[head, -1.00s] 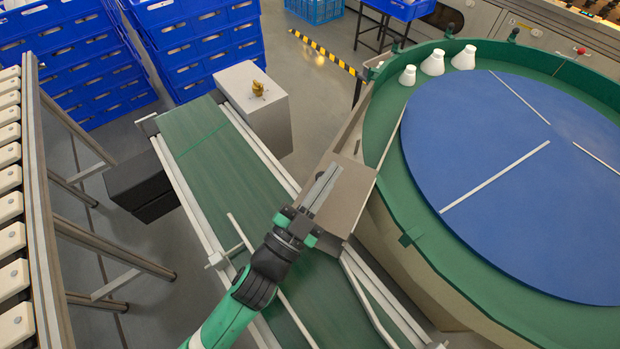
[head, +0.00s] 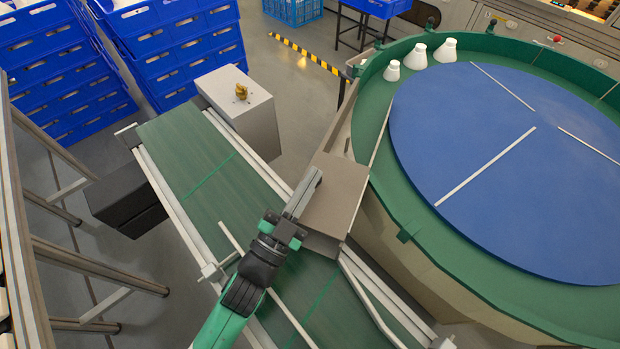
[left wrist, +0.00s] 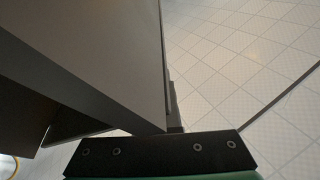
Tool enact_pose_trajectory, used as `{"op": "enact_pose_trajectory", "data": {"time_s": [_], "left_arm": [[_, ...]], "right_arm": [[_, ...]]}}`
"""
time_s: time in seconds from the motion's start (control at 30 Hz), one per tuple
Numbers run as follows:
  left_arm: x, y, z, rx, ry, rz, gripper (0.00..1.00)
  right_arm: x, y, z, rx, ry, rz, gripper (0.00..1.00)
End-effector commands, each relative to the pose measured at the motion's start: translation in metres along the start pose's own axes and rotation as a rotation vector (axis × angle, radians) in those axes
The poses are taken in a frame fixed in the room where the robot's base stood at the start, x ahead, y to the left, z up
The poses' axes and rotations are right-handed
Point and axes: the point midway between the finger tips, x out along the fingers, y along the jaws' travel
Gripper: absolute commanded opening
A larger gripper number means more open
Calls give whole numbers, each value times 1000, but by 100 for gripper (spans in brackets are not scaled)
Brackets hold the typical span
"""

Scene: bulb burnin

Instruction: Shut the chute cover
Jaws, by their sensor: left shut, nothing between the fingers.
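The chute cover (head: 338,190) is a flat grey-brown plate on the chute between the green conveyor belt and the rim of the round turntable. It looks roughly level, but I cannot tell whether it is fully shut. My left gripper (head: 314,180) is shut and empty, its fingers along the cover's left edge; I cannot tell whether they touch it. In the left wrist view, a large grey panel (left wrist: 95,50), probably the cover, fills the upper left, close to the gripper's dark body. My right gripper is not in view.
The conveyor belt (head: 195,155) has metal side rails. The turntable (head: 480,150) has a blue disc and green rim, with white bulb-shaped pieces (head: 420,53) at its back left. A grey box (head: 240,108) stands beside the belt. Stacked blue crates (head: 190,45) stand behind.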

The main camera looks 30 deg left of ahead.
Motion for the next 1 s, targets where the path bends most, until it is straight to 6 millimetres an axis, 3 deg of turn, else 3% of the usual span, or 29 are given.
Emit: {"op": "enact_pose_trajectory", "data": {"time_s": [0.27, 0.5, 0.53, 0.57, 0.8, 1.0], "left_arm": [[2, -3, -5, 0, 0, 0, 0], [16, -22, -43, -1, 1, 3, 0], [12, -20, -42, -1, 1, 5, 0], [-4, -12, -30, 0, -1, 7, 0], [-65, -1, -31, -1, 1, 6, 0], [-86, 0, -36, -1, 2, 5, 0]], "right_arm": [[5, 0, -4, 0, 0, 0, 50], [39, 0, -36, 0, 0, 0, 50], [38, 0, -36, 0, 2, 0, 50], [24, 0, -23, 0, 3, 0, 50], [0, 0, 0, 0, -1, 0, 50], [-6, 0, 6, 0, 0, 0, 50]]}}
